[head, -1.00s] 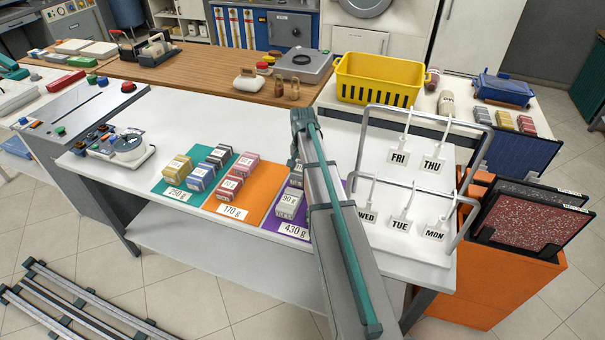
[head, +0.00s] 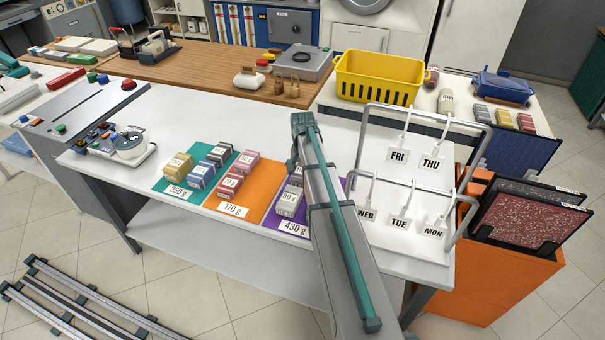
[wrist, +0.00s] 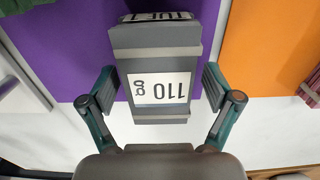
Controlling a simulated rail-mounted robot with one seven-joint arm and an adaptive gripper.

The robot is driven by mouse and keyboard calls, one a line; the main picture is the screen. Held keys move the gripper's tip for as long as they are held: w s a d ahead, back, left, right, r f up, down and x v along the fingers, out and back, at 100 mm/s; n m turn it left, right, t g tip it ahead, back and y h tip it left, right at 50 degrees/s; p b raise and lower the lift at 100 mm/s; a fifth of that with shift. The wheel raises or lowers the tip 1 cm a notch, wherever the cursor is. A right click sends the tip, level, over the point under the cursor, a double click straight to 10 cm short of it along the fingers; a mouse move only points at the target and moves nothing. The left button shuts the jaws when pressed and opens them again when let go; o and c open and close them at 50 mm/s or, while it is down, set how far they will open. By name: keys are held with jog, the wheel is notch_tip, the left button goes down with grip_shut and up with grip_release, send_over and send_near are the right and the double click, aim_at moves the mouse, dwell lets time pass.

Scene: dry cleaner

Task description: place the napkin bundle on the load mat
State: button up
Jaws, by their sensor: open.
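A grey bundle labelled 110 g (wrist: 157,70) lies in the middle of the wrist view, by the purple mat (wrist: 60,60). My gripper (wrist: 160,88) is open, with one finger on each side of this bundle and gaps between. In the head view my gripper (head: 296,160) is over the purple mat's far part, and my arm hides much of that mat. A grey bundle labelled 90 g (head: 290,202) sits at its near part. Other bundles sit on the teal mat (head: 214,187) and orange mat (head: 262,195). I cannot tell which is the napkin bundle or load mat by name.
A wire rack with day tags (head: 400,156) stands close to the right of my arm. A scale-like device (head: 128,145) is at the left of the white table. A yellow basket (head: 380,78) stands behind. Orange bins (head: 510,275) stand at the right.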

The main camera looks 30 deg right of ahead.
notch_tip(320, 180, up, 12)
jog(key=b, duration=0.3)
jog(key=shift+r, duration=0.15)
dwell(0.4)
